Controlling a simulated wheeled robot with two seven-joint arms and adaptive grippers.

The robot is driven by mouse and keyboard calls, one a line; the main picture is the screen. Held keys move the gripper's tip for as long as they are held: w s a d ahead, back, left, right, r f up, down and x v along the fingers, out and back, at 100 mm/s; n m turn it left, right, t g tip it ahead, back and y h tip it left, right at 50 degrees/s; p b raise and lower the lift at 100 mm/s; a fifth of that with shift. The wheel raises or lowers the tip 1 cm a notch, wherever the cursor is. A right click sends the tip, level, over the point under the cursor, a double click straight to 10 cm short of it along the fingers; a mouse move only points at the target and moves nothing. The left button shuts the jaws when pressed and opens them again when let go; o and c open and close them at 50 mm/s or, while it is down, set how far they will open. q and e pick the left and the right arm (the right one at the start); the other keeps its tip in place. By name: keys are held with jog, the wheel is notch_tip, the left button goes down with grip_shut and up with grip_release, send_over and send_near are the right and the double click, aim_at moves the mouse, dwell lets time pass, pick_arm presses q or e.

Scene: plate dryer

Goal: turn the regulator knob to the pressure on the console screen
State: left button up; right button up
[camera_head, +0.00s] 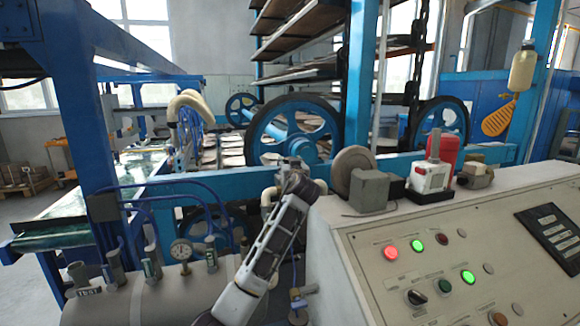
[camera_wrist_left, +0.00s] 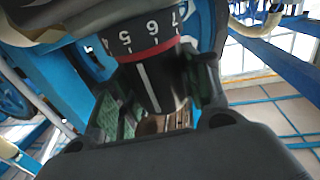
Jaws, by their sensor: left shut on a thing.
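The regulator knob (camera_wrist_left: 152,85) is black with a white line on it, and it shows in the left wrist view. Above it are a red ring (camera_wrist_left: 147,49) and a dark scale with the white numbers 4, 5, 6 and 7. The white line points roughly between 5 and 6. My left gripper (camera_wrist_left: 155,112) is shut on the knob, with a finger on each side. In the head view the left gripper (camera_head: 293,172) is at the machine left of the console (camera_head: 345,235); the knob cannot be made out there. A dark panel (camera_head: 552,236) on the console has small light fields, too small to read. My right gripper is out of view.
The console carries lit red and green buttons. A grey block (camera_head: 369,190) and a red-and-white device (camera_head: 430,180) stand on its back edge, right of my arm.

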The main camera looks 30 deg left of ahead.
pick_arm(q)
jog(key=o, duration=1)
jog(key=v, duration=1.2)
dwell(0.5)
